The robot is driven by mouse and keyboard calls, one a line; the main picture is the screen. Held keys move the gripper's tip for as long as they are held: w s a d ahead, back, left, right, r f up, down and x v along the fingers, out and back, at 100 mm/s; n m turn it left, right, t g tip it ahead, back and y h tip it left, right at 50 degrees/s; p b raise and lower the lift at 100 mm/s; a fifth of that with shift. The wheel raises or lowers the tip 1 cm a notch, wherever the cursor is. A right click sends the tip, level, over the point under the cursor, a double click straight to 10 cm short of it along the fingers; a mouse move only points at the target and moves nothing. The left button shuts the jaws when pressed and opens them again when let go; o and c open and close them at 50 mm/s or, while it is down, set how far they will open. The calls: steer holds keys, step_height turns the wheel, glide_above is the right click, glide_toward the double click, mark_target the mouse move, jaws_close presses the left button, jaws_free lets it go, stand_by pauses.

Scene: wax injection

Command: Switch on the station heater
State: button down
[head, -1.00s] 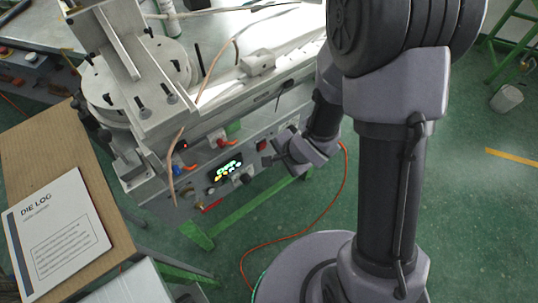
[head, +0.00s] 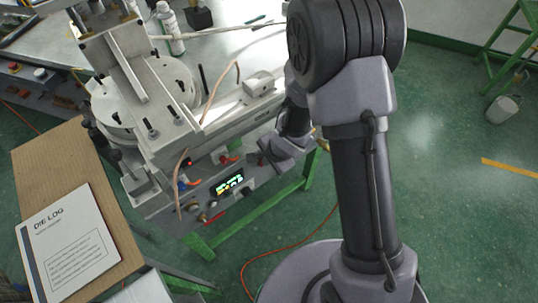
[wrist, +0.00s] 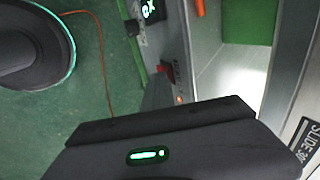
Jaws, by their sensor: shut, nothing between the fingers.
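The station's control panel, with a lit display (head: 229,183), runs along the front of the machine in the head view. My gripper (head: 265,150) is at the panel, just right of the display, and covers part of it. In the wrist view a red switch (wrist: 166,69) sits on the panel edge, with a small orange glow (wrist: 180,99) beside it. My gripper (wrist: 158,92) is shut and empty, its tips close to the red switch. I cannot tell whether they touch it. In the head view the switch is hidden behind my gripper.
A small red light (head: 190,162) and knobs (head: 203,217) are on the panel left of and below the display. A board with the die log (head: 68,245) is at left. An orange cable (head: 290,250) lies on the green floor. Open floor is at right.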

steer(key=shift+r+p, duration=0.75)
steer(key=shift+r, duration=0.05)
